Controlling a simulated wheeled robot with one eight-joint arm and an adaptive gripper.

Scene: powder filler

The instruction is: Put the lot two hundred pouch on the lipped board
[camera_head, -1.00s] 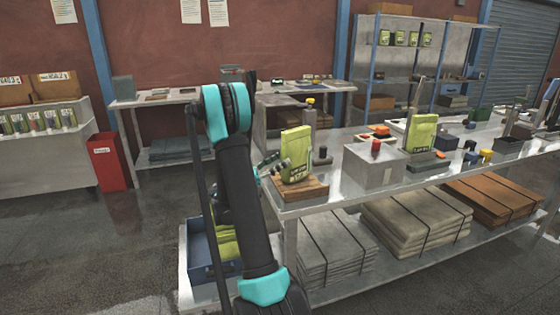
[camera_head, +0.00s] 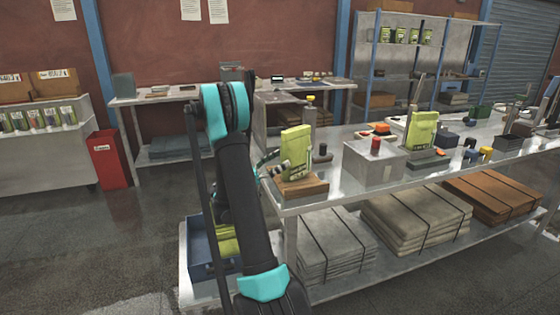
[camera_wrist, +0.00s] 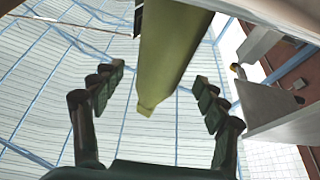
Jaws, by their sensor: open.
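A yellow-green pouch (camera_head: 295,145) stands upright on a brown wooden board (camera_head: 302,187) at the near left corner of the steel table. Its printed lettering is too small to read. I cannot make out a lip on the board. My gripper (camera_head: 275,170) is at the left side of this pouch, low down, partly hidden by my arm. In the wrist view my gripper (camera_wrist: 160,78) is open, with the pouch (camera_wrist: 165,55) between its spread fingers. A gap shows on both sides. A second similar pouch (camera_head: 421,133) stands further right on a dark stand.
A grey box with a red button (camera_head: 374,163) stands right of the board. A grey post with a yellow top (camera_head: 310,122) and a small dark cylinder (camera_head: 323,151) are behind the pouch. A blue bin (camera_head: 200,250) with green pouches sits low beside my arm.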

